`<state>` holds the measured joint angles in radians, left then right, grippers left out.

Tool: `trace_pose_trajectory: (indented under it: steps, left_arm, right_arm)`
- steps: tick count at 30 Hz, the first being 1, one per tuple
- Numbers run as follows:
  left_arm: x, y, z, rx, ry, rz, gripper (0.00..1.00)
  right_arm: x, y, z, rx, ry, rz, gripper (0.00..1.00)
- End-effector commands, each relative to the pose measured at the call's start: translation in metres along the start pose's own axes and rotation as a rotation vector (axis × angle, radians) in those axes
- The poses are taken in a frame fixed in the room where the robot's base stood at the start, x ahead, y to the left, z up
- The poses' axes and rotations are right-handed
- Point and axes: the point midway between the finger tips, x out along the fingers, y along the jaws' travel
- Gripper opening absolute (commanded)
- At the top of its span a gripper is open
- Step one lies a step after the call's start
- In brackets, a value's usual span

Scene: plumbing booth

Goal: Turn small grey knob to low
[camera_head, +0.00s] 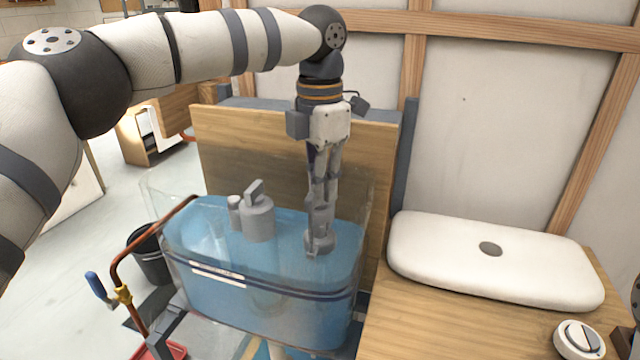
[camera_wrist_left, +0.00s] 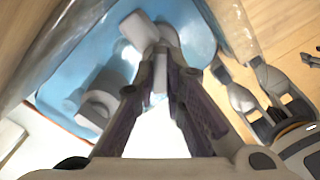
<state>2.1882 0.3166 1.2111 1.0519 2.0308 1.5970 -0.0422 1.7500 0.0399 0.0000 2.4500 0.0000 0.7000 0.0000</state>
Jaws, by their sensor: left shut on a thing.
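My left gripper (camera_head: 318,236) points straight down into a clear cistern tank (camera_head: 255,312) with blue inside. It is shut on a small grey knob (camera_head: 320,246) near the tank's right side; the fingers hide much of the knob. In the left wrist view, the fingertips (camera_wrist_left: 164,48) close on this pale grey knob (camera_wrist_left: 136,27). A larger grey valve (camera_head: 257,220) with an upright tab stands apart, left of the gripper. It also shows in the left wrist view (camera_wrist_left: 100,100). My right gripper (camera_wrist_left: 250,92) shows at the right of the wrist view, its fingers apart and empty. The knob's setting marks cannot be read.
A white cistern lid (camera_head: 450,260) with a grey button lies on the wooden bench (camera_head: 440,330) at right. A round white dial (camera_head: 578,341) is at the bench's front right. A wooden panel (camera_head: 235,145) stands behind the tank. A copper pipe (camera_head: 135,245) and black bucket (camera_head: 150,262) are at left.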

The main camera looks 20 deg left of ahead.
Motion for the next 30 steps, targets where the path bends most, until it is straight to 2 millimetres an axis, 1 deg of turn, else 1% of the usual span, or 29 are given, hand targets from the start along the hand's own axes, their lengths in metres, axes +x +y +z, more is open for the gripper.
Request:
trace_pose_trajectory:
  steps: [30]
  left_arm:
    - [0.0002,0.0004,0.0005,0.963,-0.002,0.001,0.0]
  right_arm:
    - [0.0102,0.0004,0.0074,0.0,-0.033,0.001,0.4]
